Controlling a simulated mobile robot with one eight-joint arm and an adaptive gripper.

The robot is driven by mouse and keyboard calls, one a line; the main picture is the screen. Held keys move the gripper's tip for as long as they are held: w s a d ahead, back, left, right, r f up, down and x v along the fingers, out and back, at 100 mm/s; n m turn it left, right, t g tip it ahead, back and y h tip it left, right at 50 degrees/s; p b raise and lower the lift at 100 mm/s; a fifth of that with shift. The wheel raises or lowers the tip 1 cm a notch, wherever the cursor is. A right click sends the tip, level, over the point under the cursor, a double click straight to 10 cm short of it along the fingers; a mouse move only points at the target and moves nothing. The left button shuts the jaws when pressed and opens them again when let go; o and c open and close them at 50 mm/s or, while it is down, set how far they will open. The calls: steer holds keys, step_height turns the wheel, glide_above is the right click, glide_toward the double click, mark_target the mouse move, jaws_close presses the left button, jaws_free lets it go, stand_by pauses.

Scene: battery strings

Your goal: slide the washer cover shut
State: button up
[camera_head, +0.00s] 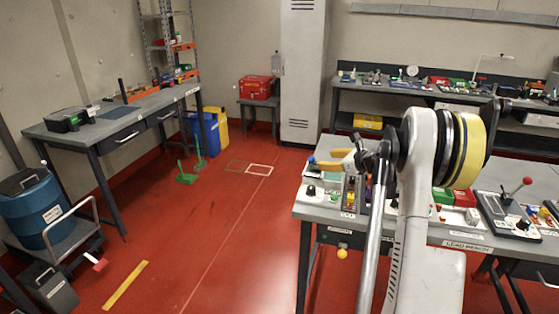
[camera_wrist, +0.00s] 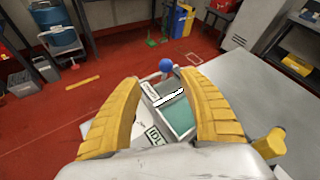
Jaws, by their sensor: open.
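In the wrist view a small tray (camera_wrist: 180,117) sits on the grey table, between and beyond my fingers. A dark grey-green panel (camera_wrist: 172,99) with a white bar handle (camera_wrist: 168,98) lies over its far part; this looks like the washer cover. The near part is uncovered and shows a teal floor. My gripper (camera_wrist: 160,80) is open, with its yellow fingers on either side of the tray and nothing between them. I cannot tell whether either finger touches it. In the head view my gripper (camera_head: 328,162) hangs above the table's left end, and my arm hides most of the tray.
A blue ball knob (camera_wrist: 166,65) stands just beyond the tray. A yellow post (camera_wrist: 268,145) is at the lower right. A joystick box (camera_head: 514,205) and red and green bins are further right on the table.

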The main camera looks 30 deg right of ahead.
mark_target(314, 159)
steer(key=shift+w+d+f+m, duration=0.4)
steer(key=shift+d+f+m, duration=0.1)
steer(key=shift+d+f, duration=0.15)
steer(key=b+x, duration=0.3)
steer(key=x, duration=0.7)
steer(key=shift+w+a, duration=0.1)
steer(key=shift+w, duration=0.2)
steer(key=shift+r, duration=0.1)
jaws_close()
steer(key=s+d, duration=0.2)
steer(key=s, duration=0.1)
steer(key=s+d, duration=0.3)
steer(key=shift+d, duration=0.2)
